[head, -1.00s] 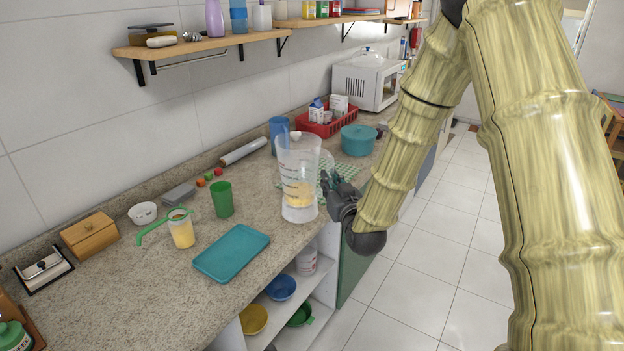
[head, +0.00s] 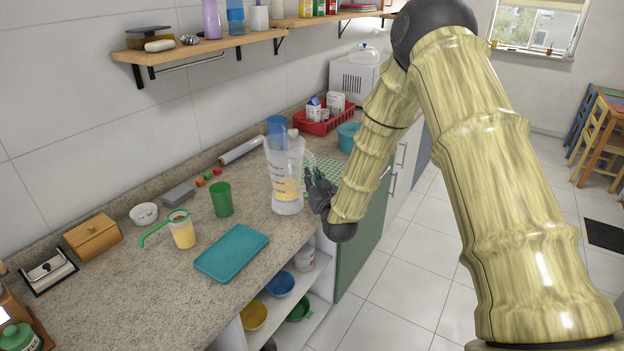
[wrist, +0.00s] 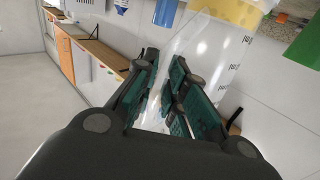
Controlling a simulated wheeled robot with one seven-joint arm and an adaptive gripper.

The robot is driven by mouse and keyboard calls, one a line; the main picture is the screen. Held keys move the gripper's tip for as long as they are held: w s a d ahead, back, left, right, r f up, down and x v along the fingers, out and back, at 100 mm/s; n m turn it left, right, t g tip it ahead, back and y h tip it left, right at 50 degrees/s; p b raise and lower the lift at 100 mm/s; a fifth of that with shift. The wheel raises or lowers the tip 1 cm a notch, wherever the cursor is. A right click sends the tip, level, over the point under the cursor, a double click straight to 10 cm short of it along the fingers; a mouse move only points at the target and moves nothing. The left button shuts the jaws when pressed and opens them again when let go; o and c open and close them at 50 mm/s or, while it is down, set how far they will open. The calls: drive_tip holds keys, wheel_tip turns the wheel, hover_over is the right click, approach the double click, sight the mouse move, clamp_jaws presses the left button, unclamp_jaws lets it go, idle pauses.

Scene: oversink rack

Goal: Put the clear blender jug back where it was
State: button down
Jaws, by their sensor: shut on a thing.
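The clear blender jug (head: 285,168) has dark measuring marks and yellow contents low inside. In the head view it is near upright at the counter's front edge; I cannot tell whether its base touches the counter. My gripper (head: 314,182) is at its right side, shut on it. In the wrist view the jug (wrist: 213,45) fills the upper right, and my gripper's teal-padded fingers (wrist: 165,92) close around a clear part of it, apparently the handle.
A green cup (head: 221,200), a yellow-filled cup with a green strainer (head: 181,230) and a teal tray (head: 232,252) stand left of the jug. Behind are a blue container (head: 277,125), a red basket (head: 324,126) and a teal pot (head: 348,137). A chequered cloth (head: 325,168) lies right.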

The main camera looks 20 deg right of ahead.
drive_tip(key=shift+f, duration=0.4)
drive_tip(key=shift+f, duration=0.2)
drive_tip(key=c, duration=1.5)
unclamp_jaws()
drive_tip(key=shift+r, duration=0.15)
drive_tip(key=shift+s, duration=0.15)
